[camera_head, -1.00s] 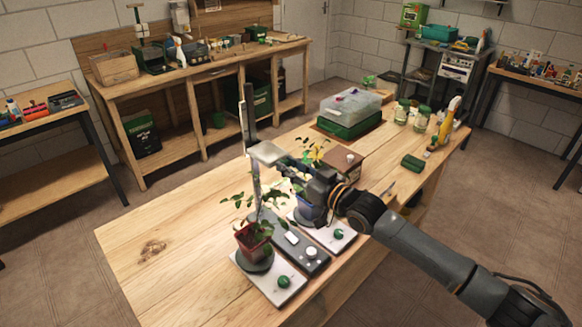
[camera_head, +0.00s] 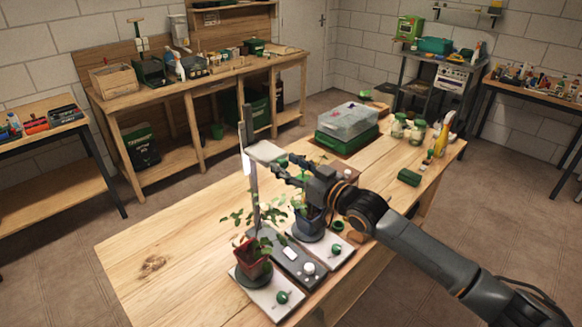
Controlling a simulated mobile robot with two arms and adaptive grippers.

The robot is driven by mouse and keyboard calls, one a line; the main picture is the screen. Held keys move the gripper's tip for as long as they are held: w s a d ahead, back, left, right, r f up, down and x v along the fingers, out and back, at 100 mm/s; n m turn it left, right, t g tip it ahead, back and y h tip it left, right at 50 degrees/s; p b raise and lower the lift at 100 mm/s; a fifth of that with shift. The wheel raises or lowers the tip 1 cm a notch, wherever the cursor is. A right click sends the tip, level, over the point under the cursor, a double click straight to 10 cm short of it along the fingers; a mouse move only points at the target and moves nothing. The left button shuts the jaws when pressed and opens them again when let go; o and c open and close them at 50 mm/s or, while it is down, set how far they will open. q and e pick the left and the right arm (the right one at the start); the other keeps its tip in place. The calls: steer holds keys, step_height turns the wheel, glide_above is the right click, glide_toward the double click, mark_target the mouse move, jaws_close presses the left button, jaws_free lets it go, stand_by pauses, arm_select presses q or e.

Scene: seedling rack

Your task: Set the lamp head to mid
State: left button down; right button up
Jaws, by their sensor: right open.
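The lamp head (camera_head: 264,151) is a pale flat plate on a tall grey post (camera_head: 252,185), which rises from a dark control panel (camera_head: 300,262) on the wooden table. The head sits partway up the post, above the plants. My right gripper (camera_head: 279,171) is open, with its fingers close to the right side of the lamp head. I cannot tell whether they touch it. My left gripper is not in view.
A red pot with a plant (camera_head: 252,264) and a blue-grey pot (camera_head: 308,224) stand on either side of the panel. A clear-lidded green box (camera_head: 345,136) and several jars stand farther back. The table's left part is clear (camera_head: 165,245).

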steer(key=v, duration=1.2)
steer(key=w+d+f+m+h, duration=0.2)
steer(key=d+f+h, duration=0.1)
steer(key=f, duration=0.6)
steer(key=w+d+f+m+h, duration=0.15)
steer(key=d+f, duration=0.25)
steer(key=f, duration=0.5)
steer(key=s+d+f+m+g+h, duration=0.1)
steer(key=s+d+f+h, duration=0.15)
steer(key=f, duration=0.55)
steer(key=s+d+f+g+h+b, duration=0.1)
steer(key=s+d+f, duration=0.15)
steer(key=f, duration=0.55)
steer(key=s+d+f+m+h, duration=0.1)
steer(key=s+d+f, duration=0.15)
steer(key=f, duration=0.55)
steer(key=s+d+f+g+h, duration=0.2)
steer(key=s+f+g, duration=0.3)
steer(key=s+f, duration=1.25)
steer(key=s+a+f+g, duration=0.1)
steer(key=s+f, duration=0.2)
steer(key=s, duration=0.7)
steer(key=s+a+f+g+b, duration=0.1)
steer(key=s+f+g, duration=0.1)
steer(key=s, duration=0.8)
steer(key=s+a+f+g+h, duration=0.1)
steer(key=s+f, duration=0.4)
steer(key=s, duration=0.5)
steer(key=shift+m+g, duration=0.35)
steer(key=shift+g, duration=0.25)
